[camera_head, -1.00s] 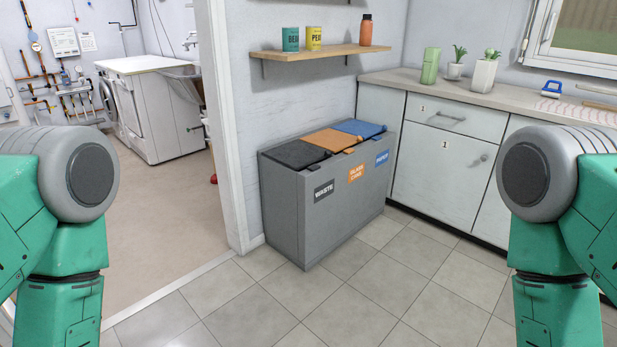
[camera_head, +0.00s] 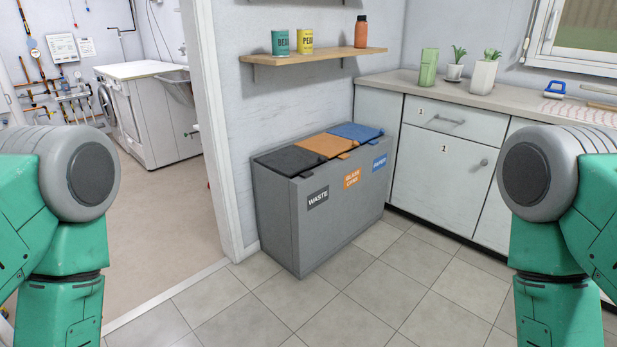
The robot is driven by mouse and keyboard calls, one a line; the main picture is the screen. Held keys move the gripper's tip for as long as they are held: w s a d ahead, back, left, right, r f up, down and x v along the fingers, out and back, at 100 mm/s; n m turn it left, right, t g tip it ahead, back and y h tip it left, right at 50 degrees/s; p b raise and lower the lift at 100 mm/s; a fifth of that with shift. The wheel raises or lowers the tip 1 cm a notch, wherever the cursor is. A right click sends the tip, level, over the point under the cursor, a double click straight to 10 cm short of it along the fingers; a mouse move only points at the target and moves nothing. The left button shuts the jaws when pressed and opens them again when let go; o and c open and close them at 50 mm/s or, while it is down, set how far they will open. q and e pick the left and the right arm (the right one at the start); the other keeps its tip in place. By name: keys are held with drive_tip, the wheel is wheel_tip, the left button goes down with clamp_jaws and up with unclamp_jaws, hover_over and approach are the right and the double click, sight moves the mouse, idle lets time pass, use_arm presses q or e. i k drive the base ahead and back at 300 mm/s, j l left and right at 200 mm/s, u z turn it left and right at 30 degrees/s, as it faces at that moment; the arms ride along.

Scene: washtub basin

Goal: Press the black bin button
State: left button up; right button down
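A grey bin unit (camera_head: 330,225) stands on the tiled floor against the wall, with three lids on top. The black lid (camera_head: 287,160) is at the left, above the WASTE label (camera_head: 318,198). The orange lid (camera_head: 325,145) is in the middle and the blue lid (camera_head: 357,131) at the right. All three lids look shut. A small dark tab (camera_head: 306,174) shows at the front edge of the black lid; I cannot tell whether it is the button. Only my upper arm parts show, at the left and right edges. Neither gripper is in view.
A wall shelf (camera_head: 315,55) with two tins and an orange bottle hangs above the bin. A cabinet (camera_head: 445,160) with a counter adjoins the bin at the right. A doorway frame (camera_head: 212,130) stands at the left. The tiled floor (camera_head: 345,310) in front is clear.

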sight(307, 174)
drive_tip(key=i+u, duration=0.25)
drive_tip(key=i, duration=2.4)
